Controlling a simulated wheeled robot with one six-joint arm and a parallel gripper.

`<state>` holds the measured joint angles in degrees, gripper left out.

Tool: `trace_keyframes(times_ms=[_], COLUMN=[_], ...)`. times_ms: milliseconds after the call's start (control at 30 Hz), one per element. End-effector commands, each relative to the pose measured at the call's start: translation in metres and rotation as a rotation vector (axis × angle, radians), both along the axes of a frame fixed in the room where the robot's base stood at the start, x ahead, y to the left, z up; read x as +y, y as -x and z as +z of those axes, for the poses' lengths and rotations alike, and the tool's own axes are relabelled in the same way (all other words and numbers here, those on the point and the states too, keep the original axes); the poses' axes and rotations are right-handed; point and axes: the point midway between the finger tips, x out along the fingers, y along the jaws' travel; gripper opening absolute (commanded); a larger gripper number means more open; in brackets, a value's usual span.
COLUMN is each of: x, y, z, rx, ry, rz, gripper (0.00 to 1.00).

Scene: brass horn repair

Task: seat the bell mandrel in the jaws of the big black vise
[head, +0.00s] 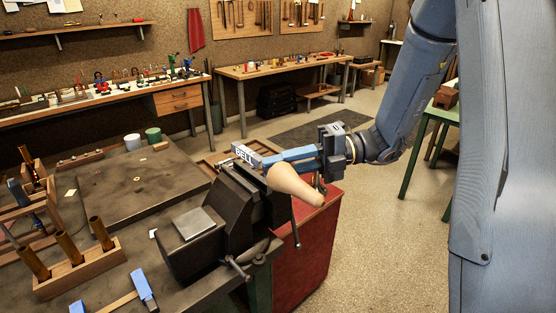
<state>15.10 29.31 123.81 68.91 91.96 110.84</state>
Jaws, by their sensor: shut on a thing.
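The bell mandrel shows as a smooth tan tapered form (294,184) with a block labelled "BELL" (245,154) near its left end. The taper points right and slightly toward me. My gripper (264,161) reaches in from the right with blue fingers and is shut on the mandrel at its labelled end. The big black vise (232,227) stands at the bench corner. The mandrel is at the top of the vise, by its jaws (258,187). The mandrel and fingers partly hide the jaws, so I cannot tell whether it sits between them.
A wooden rack with brass tubes (75,248) and a blue-ended tool (144,284) are on the near bench, left of the vise. A red cabinet (308,245) stands below and right of the vise. Open floor (390,235) lies to the right.

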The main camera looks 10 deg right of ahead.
Motion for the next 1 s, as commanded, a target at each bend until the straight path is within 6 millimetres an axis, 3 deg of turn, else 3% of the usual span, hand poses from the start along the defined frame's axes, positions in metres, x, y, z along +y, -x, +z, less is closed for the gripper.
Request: trace_keyframes(times_ms=[433,1000], x=[0.0,0.0], y=[-0.001,-0.001], z=[-0.034,-0.04], rx=[0.0,-0.001], ry=[-0.002,-0.001], rz=[-0.001,-0.001], gripper=[0.0,0.0])
